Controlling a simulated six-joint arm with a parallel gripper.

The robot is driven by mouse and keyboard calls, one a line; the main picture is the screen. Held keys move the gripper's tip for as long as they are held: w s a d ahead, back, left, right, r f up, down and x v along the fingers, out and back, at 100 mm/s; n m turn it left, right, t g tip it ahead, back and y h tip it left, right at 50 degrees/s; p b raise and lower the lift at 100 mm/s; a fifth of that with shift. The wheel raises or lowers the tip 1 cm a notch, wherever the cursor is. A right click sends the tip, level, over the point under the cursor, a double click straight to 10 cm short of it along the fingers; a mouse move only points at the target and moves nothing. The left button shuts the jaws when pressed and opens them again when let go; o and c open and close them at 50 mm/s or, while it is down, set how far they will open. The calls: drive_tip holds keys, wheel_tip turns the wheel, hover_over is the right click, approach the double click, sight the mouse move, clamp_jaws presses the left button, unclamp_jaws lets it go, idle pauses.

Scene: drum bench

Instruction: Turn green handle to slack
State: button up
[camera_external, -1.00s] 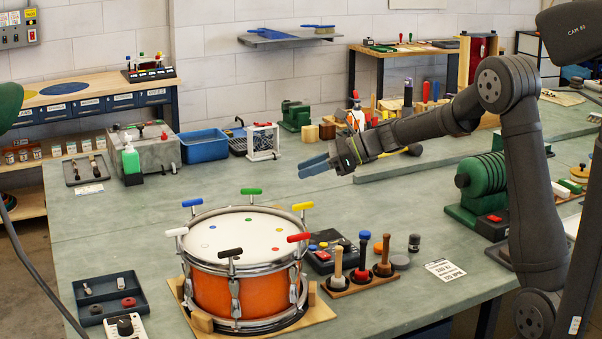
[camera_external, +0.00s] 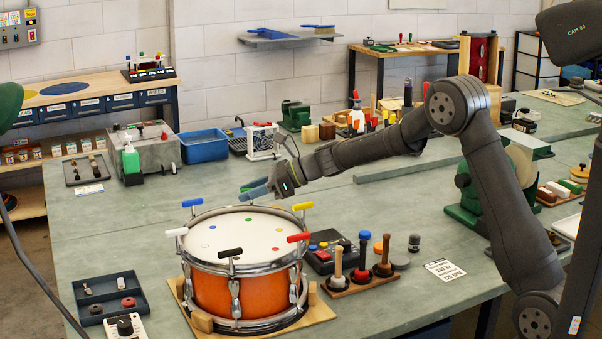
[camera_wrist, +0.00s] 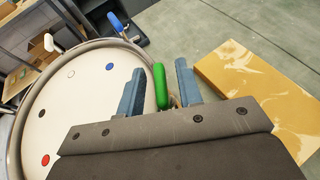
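The drum (camera_external: 240,285) has an orange shell and a white head, with coloured T-handles around its rim. The green handle (camera_wrist: 160,88) is on the far rim. In the wrist view it stands between the two blue fingers of my gripper (camera_wrist: 160,68), with a visible gap on both sides. My gripper is open around it and does not visibly grip it. In the external view my gripper (camera_external: 255,188) is at the far rim, and its fingers largely hide the green handle. The drum head (camera_wrist: 75,105) also shows in the wrist view.
Beside the green handle are the blue handle (camera_external: 192,203) and yellow handle (camera_external: 301,207). White (camera_external: 176,232), black (camera_external: 230,253) and red (camera_external: 298,238) handles stand around the rim. A button box (camera_external: 330,252) and mallets are right of the drum.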

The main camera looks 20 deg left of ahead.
drive_tip(key=shift+c, duration=0.4)
clamp_jaws()
drive_tip(key=shift+n+g, duration=0.3)
drive_tip(key=n+g+h, duration=0.4)
drive_tip(key=n+g, duration=0.1)
drive_tip(key=shift+w+f, duration=0.1)
drive_tip(key=n+g+h, duration=0.1)
drive_tip(key=n+h, duration=0.1)
drive_tip(key=n+g+h, duration=0.1)
drive_tip(key=n+h, duration=0.2)
drive_tip(key=shift+g, duration=0.3)
drive_tip(key=shift+n+g+h, duration=0.3)
drive_tip(key=shift+n+h, duration=0.4)
drive_tip(key=shift+o, duration=0.4)
unclamp_jaws()
